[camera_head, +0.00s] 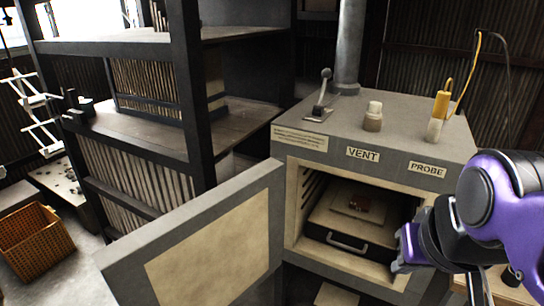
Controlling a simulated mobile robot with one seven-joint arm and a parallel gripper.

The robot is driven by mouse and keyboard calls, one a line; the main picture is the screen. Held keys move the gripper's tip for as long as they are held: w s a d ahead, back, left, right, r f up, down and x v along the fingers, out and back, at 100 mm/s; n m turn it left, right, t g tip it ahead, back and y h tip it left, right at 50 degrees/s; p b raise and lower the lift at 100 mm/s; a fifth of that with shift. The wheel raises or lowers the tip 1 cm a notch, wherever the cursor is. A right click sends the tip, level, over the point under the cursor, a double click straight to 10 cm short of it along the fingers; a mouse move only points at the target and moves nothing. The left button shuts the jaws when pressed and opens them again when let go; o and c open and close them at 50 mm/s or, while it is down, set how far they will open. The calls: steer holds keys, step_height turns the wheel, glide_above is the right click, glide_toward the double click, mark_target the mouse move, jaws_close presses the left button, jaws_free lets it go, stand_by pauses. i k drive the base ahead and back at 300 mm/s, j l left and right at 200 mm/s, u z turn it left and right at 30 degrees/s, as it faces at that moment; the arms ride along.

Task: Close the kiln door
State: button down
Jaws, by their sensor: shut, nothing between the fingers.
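The kiln (446,146) is a grey box with labels for VENT and PROBE on its top front edge. Its door (205,252) is grey with a cream inner panel and stands wide open, swung out to the left. Inside the lit chamber sits a tray or drawer (352,242) with a handle and a small reddish piece on a pale plate (356,206). My gripper (400,248) is at the right side of the opening, by the kiln's front. It is shut and empty, well apart from the door. My purple arm hides the kiln's lower right corner.
A lever (322,95), a vent plug (373,117) and a yellow-handled probe (440,112) stand on the kiln top. A dark shelf rack (190,90) stands behind the door. A woven basket (35,241) is on the floor at the far left.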

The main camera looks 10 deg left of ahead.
mark_target(215, 249)
steer(key=j, duration=0.6)
steer(key=i+j, duration=0.15)
steer(key=j, duration=1.1)
steer(key=i+j, duration=0.15)
steer(key=j, duration=0.5)
steer(key=j+z, duration=0.5)
steer(key=z, duration=0.7)
steer(key=k+j+z, duration=0.1)
steer(key=k, duration=0.4)
steer(key=i+j+u, duration=0.15)
steer(key=u, duration=0.3)
steer(key=k+j+z, duration=0.1)
steer(key=k+j, duration=0.2)
